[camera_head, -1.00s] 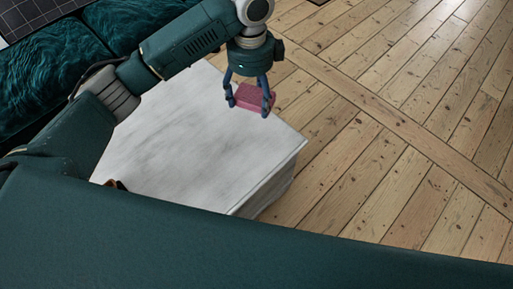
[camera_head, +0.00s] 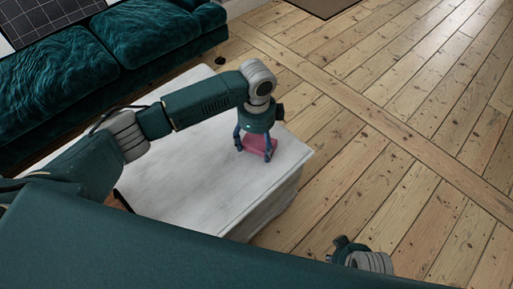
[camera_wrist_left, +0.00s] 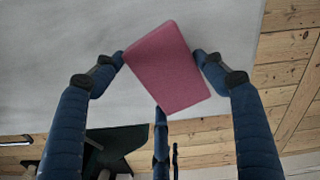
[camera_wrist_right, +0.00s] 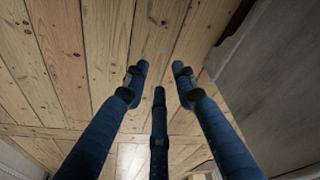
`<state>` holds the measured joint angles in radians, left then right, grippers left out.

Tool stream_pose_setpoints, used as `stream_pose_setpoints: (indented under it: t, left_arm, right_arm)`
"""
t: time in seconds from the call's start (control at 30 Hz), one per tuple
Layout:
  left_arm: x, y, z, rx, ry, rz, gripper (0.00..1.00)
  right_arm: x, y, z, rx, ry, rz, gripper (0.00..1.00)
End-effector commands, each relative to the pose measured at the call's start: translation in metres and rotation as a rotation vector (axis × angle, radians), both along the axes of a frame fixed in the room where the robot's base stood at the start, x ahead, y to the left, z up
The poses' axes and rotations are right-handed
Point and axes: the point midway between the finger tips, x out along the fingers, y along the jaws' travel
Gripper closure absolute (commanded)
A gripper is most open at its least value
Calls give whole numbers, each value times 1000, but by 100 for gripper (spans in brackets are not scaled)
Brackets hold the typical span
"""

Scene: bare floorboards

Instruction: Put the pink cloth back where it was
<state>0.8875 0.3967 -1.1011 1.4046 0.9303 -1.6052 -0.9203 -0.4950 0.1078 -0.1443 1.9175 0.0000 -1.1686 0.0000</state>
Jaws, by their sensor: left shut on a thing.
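The pink cloth (camera_head: 257,143) looks like a flat folded block. My left gripper (camera_head: 253,152) is shut on it, over the right end of the white marbled table (camera_head: 200,190). In the left wrist view the cloth (camera_wrist_left: 167,68) sits tilted between the fingertips (camera_wrist_left: 161,60), with the pale table top behind it. I cannot tell whether the cloth touches the table. My right gripper (camera_wrist_right: 160,72) is open and empty in the right wrist view, above the floorboards. In the head view only part of my right arm shows at the bottom edge.
A dark green velvet sofa (camera_head: 60,75) stands along the left, behind the table. A brown mat (camera_head: 322,5) lies at the top edge. A brown object (camera_head: 117,200) at the table's near left is mostly hidden. The floor (camera_head: 400,150) to the right is clear.

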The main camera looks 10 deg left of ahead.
Motion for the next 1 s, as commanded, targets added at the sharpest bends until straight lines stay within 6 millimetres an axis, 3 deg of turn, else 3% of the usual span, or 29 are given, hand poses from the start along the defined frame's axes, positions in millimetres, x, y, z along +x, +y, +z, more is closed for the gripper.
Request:
stream_pose_setpoints:
  t: [0.13,0.5,0.53,0.63,1.0]
  left_arm:
    - [0,0,-19,1,1,1,53]
    - [0,0,-21,1,0,1,53]
    - [0,0,-22,1,0,1,27]
    - [0,0,-21,1,0,1,10]
    - [0,0,-16,1,-1,0,10]
  right_arm:
    - [2,0,13,1,-8,-1,73]
    - [2,0,14,1,-7,-1,73]
    - [2,0,14,0,-6,-1,73]
    - [2,0,14,1,-7,-1,73]
    - [2,0,15,1,-8,-1,73]
